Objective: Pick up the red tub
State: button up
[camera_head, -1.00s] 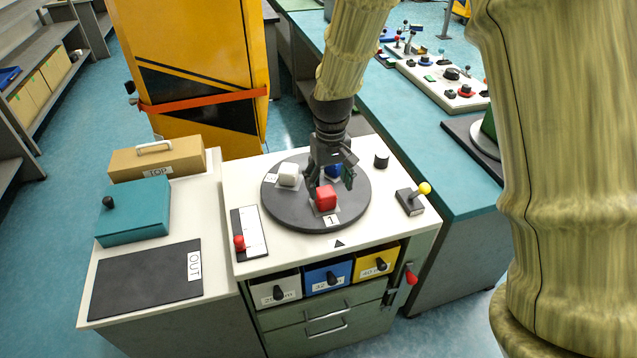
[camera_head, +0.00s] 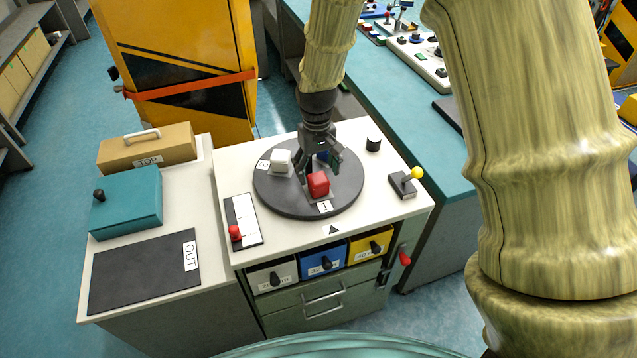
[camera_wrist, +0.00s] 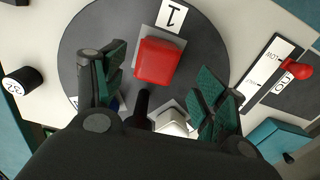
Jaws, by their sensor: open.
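The red tub (camera_head: 318,184) sits on the dark round turntable (camera_head: 275,203), on a grey square beside the label 1. In the wrist view the red tub (camera_wrist: 158,61) lies ahead of my gripper, between the lines of its two fingers and left of centre. My gripper (camera_head: 321,168) is open and empty, close behind and above the tub. In the wrist view the green-padded fingers of my gripper (camera_wrist: 160,85) stand wide apart. I cannot tell whether a finger touches the tub.
A white tub (camera_head: 280,161) sits left on the turntable. A blue one (camera_head: 323,155) is mostly hidden behind my gripper. A yellow-knobbed lever (camera_head: 408,181), a black cylinder (camera_head: 373,144) and a red-knobbed slider (camera_head: 236,232) surround the turntable. A dark OUT mat (camera_head: 140,275) is clear.

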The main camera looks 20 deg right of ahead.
aim_at(318, 178)
jog(key=shift+w+d+f+p, duration=0.15)
jog(key=shift+f+p, duration=0.85)
jog(key=shift+f, duration=1.3)
jog(key=shift+c, duration=0.2)
jog(key=c, duration=1.1)
jog(key=shift+r, duration=0.1)
